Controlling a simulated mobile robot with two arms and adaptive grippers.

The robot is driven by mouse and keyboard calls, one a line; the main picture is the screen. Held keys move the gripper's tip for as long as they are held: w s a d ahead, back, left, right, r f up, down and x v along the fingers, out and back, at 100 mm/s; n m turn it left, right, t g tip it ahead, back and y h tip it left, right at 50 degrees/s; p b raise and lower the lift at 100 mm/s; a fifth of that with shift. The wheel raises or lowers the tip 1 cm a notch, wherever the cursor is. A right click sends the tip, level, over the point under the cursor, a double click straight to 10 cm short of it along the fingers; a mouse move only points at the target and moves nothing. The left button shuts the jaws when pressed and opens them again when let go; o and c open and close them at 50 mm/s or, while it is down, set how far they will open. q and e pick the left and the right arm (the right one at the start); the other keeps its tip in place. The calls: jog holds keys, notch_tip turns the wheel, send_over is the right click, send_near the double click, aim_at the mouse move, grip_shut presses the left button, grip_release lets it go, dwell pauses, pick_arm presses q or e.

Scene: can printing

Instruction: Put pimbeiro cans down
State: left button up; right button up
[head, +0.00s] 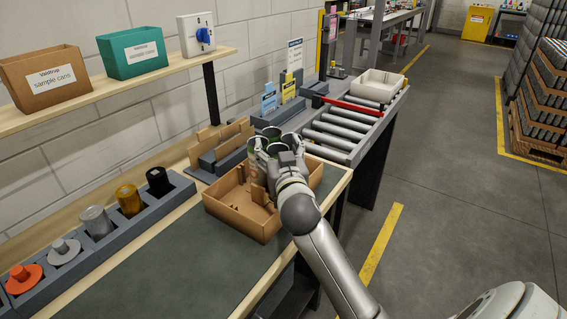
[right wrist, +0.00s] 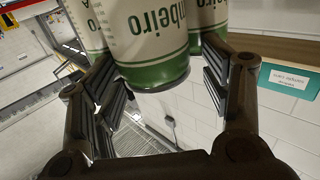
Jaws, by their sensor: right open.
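Several pimbeiro cans (head: 271,132), white and green, stand close together at the back of the work table, by the far side of an open cardboard box. My right gripper (head: 272,158) is at the cans, above the box, and hides part of them. In the right wrist view one can (right wrist: 150,40), with green lettering reading "mbeiro", sits between the spread fingers of my right gripper (right wrist: 165,82). Other cans (right wrist: 207,18) show behind it. The fingers are open, and I cannot tell whether they touch the can. What the cans rest on is hidden. My left gripper is out of view.
The cardboard box (head: 238,222) stands on the dark table mat (head: 190,265). A grey rack (head: 100,245) with several coloured pieces lies along the left. A roller conveyor (head: 345,130) with a pale bin (head: 380,85) is beyond. A shelf (head: 110,92) hangs above.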

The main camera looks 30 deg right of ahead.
jog(key=b+v, duration=0.2)
jog(key=v, duration=1)
jog(key=shift+r, duration=0.2)
